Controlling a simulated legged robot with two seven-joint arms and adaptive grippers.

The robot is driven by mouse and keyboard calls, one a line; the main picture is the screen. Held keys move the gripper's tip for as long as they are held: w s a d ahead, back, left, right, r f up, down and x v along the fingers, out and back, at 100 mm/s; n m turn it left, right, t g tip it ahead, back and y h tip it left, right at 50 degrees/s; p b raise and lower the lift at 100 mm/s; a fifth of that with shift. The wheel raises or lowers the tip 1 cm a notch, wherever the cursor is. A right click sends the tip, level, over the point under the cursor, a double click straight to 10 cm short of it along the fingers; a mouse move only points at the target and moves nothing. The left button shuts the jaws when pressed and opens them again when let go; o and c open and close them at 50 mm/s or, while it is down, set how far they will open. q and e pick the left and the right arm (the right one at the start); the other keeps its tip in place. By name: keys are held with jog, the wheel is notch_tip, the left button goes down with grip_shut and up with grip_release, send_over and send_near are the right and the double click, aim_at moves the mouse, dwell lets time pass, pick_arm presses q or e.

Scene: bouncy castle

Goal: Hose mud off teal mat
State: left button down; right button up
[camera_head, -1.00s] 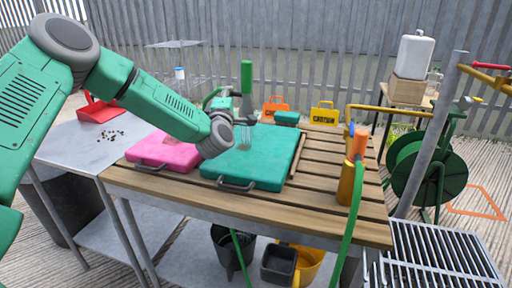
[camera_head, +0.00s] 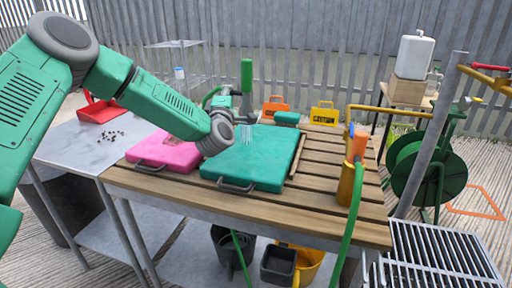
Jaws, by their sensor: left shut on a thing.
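The teal mat (camera_head: 268,160) lies flat on the slatted wooden table, its dark handle toward the front edge. No clear mud patch shows on its visible part; my wrist hides its left back part. My left gripper (camera_head: 240,105) is above the mat's back left part, shut on a green-handled hose sprayer (camera_head: 246,76). Pale streaks of water fall from the sprayer head onto the mat. A green hose (camera_head: 212,97) curves behind the gripper. My right gripper is not in view.
A pink mat (camera_head: 165,152) lies left of the teal one. An orange-tipped nozzle in a yellow holder (camera_head: 346,185) stands at the table's right, with bare slats between. Yellow and orange signs (camera_head: 324,114) stand behind. A hose reel (camera_head: 415,170) is at right.

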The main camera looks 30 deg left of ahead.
pick_arm(q)
notch_tip(320, 180, up, 6)
jog(key=p, duration=0.3)
jog(key=shift+r, duration=0.2)
dwell(0.5)
